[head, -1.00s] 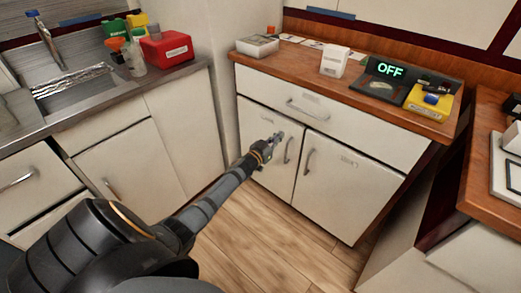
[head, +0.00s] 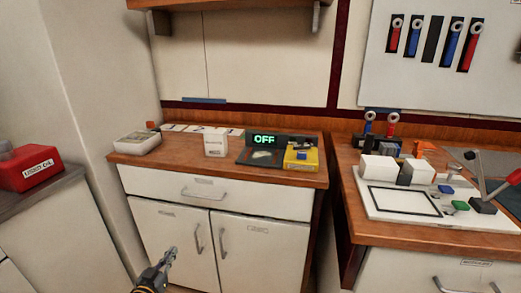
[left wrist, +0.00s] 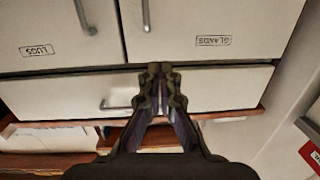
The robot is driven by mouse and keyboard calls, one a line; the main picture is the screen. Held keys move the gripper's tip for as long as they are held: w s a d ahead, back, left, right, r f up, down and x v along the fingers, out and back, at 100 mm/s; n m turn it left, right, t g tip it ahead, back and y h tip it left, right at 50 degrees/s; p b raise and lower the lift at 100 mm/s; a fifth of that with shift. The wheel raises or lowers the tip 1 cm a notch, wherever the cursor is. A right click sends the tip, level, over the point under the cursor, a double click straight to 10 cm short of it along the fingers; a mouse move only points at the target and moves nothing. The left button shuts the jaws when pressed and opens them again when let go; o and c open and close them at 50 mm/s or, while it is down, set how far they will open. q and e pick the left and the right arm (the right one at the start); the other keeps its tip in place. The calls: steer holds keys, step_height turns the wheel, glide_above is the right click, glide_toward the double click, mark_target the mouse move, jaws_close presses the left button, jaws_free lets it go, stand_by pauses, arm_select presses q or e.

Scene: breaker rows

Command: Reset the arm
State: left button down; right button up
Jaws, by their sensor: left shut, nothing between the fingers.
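My left gripper (head: 171,255) is in front of the left door of the wooden-topped cabinet, low in the head view. Its fingers are shut and empty, and it also shows in the left wrist view (left wrist: 160,72). In that view the fingers point at the cabinet front (left wrist: 60,90), near the joint between the drawer and the two doors. Most of my left arm is out of the head view. My right gripper is not in view.
The cabinet top (head: 232,170) holds a display reading OFF (head: 264,141), a white box (head: 215,141) and a yellow box (head: 301,156). At right, a bench bears a white tray (head: 400,207) under a tool panel (head: 425,80). A red box (head: 30,167) stands left.

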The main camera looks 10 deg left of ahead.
arm_select(q)
steer(key=s+d+f+g+y, duration=0.1)
steer(key=s+f+g, duration=0.2)
steer(key=s+f, duration=0.35)
steer(key=s+d+f+g, duration=0.1)
steer(key=s+f+g, duration=0.25)
steer(key=f, duration=0.65)
steer(key=s+d+f+g+y, duration=0.1)
steer(key=s+f+g, duration=0.1)
steer(key=s+f, duration=0.45)
steer(key=s+d+f+g, duration=0.4)
steer(key=s+f, duration=0.2)
steer(key=s, duration=0.3)
steer(key=s+d+f+g, duration=0.3)
steer(key=s+f, duration=0.4)
steer(key=s, duration=0.3)
steer(key=s+r+p, duration=1.2)
steer(key=p, duration=0.8)
steer(key=shift+a+r+h+p, duration=0.3)
steer(key=shift+r, duration=0.1)
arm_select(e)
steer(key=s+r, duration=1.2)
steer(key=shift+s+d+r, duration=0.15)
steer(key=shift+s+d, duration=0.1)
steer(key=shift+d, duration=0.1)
arm_select(q)
steer(key=shift+g, duration=0.25)
